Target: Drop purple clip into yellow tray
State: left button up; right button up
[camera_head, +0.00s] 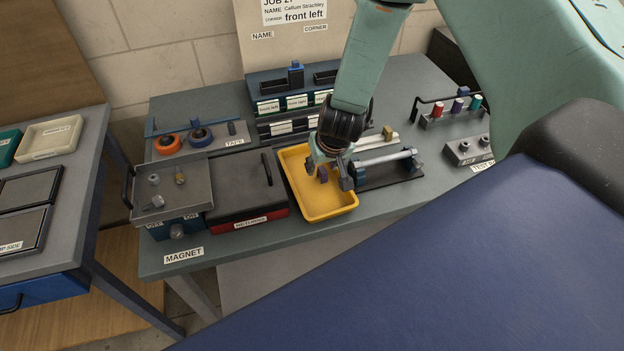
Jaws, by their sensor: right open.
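The yellow tray (330,204) sits on the grey bench near its middle. My right gripper (329,178) comes down from above and is over the tray, with its fingers apart. A small purple clip (322,174) shows between or just beside the fingers, over the tray's interior. I cannot tell whether it touches a finger or the tray floor. My left gripper is not in view.
A red-and-black box (248,205) stands left of the tray, and a grey metal box (170,192) beyond it. A black stand with a metal bar (385,163) is close on the right. Tape rolls (167,144) and a labelled rack (290,100) stand behind.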

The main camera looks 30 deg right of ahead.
jog(key=shift+w+r, duration=0.1)
jog(key=shift+r, duration=0.3)
jog(key=v, duration=1.1)
jog(key=shift+s, duration=0.55)
jog(key=shift+w, duration=0.15)
